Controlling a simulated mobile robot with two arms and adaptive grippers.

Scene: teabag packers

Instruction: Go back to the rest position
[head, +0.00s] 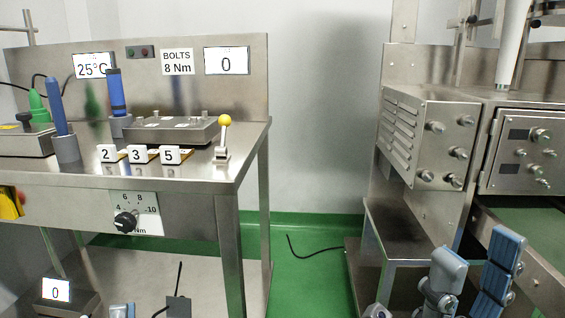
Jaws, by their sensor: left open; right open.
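Blue-grey arm parts of mine rise at the bottom right edge, in front of the machine. A small blue-grey piece also shows at the bottom edge on the left, too cut off to make out. Nothing is seen held.
A steel workbench (190,205) on the left carries number tags, a yellow-knobbed lever (222,140), a blue screwdriver (116,92) and a torque dial (126,222). A steel machine (430,130) stands on the right. Green floor (305,275) with a black cable (310,253) lies between.

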